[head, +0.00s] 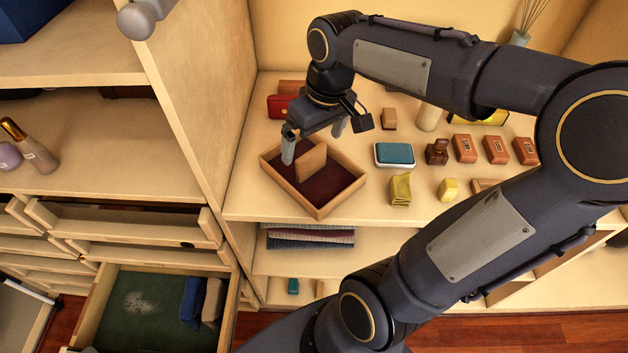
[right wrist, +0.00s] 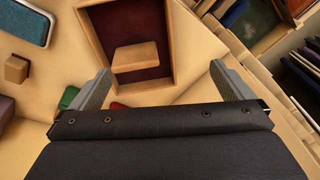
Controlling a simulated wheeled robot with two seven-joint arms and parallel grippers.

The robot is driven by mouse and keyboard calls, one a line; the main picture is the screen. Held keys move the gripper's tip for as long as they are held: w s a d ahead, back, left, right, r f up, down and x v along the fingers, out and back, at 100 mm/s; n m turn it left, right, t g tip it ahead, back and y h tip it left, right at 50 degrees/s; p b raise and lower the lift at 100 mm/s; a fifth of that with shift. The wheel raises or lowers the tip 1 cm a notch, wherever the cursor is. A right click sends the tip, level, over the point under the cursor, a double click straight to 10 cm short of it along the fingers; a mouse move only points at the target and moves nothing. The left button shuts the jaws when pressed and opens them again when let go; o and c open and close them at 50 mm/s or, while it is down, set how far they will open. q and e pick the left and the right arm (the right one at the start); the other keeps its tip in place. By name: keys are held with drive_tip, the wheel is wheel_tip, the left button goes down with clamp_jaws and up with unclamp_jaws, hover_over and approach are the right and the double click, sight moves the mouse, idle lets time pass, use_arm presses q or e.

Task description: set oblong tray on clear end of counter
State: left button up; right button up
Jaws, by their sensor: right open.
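The oblong tray (head: 287,189) is a wooden, dark-red-lined rectangle at the left end of the counter (head: 243,200). A light wooden block (head: 312,161) is inside it. My right gripper (head: 314,146) is open above the tray, with nothing between its fingers. In the right wrist view, the tray (right wrist: 171,42) and the block (right wrist: 135,57) show ahead of the spread fingers of the right gripper (right wrist: 160,75). Whether a finger touches the tray or the block, I cannot tell. My left gripper is not in view.
Right of the tray are a teal-topped case (head: 394,154), a yellow cloth (head: 400,190), a yellow block (head: 448,189) and several reddish-brown boxes (head: 465,148). A red box (head: 278,106) stands behind the tray. A tall panel (head: 205,110) bounds the counter's left. An open green-lined drawer (head: 150,310) is below left.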

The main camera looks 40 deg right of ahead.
drive_tip(key=s+a+f+m+t+y, duration=0.2)
drive_tip(key=s+a+f+t, duration=0.1)
drive_tip(key=s+a, duration=0.5)
drive_tip(key=s+t, duration=0.1)
drive_tip(key=s, duration=0.2)
drive_tip(key=shift+a+y, duration=0.25)
drive_tip(key=shift+y, duration=0.15)
drive_tip(key=shift+s+f, duration=0.1)
